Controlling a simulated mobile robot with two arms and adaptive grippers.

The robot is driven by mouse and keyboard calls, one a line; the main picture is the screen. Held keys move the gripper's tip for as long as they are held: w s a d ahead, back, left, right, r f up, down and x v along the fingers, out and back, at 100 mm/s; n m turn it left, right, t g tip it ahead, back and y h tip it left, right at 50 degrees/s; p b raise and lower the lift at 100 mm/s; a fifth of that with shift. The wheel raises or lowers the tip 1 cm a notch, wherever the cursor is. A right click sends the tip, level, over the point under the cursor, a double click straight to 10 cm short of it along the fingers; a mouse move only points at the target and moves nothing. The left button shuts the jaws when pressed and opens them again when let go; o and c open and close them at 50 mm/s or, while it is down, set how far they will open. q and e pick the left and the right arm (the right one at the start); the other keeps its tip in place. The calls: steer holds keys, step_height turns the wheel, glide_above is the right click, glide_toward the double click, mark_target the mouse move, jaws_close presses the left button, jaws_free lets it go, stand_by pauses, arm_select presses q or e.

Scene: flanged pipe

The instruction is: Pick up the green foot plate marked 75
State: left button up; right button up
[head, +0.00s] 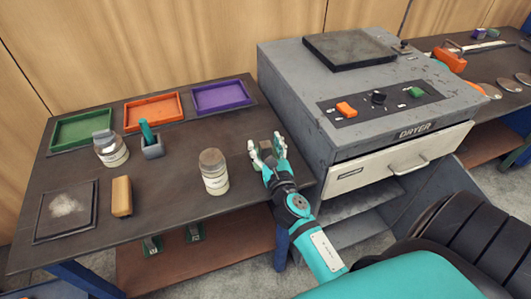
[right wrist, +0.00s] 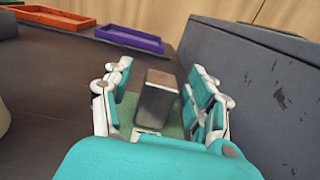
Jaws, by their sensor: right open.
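My right gripper (head: 266,146) is open at the right end of the table, beside the dryer. Its fingers stand on either side of a grey-brown upright block on a green plate; the block (right wrist: 157,98) and the green plate (right wrist: 127,108) show between the fingers in the right wrist view. I cannot tell whether the fingers touch it. No number can be read on it. My left gripper is not in view.
The grey dryer (head: 320,110) stands close to the right of my gripper. A jar (head: 213,172) stands to its left. Green (head: 82,129), orange (head: 153,111) and purple (head: 220,97) trays line the back. The table's middle has free room.

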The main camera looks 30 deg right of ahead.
jaws_close()
stand_by(0.3)
steer(key=shift+r, duration=0.2)
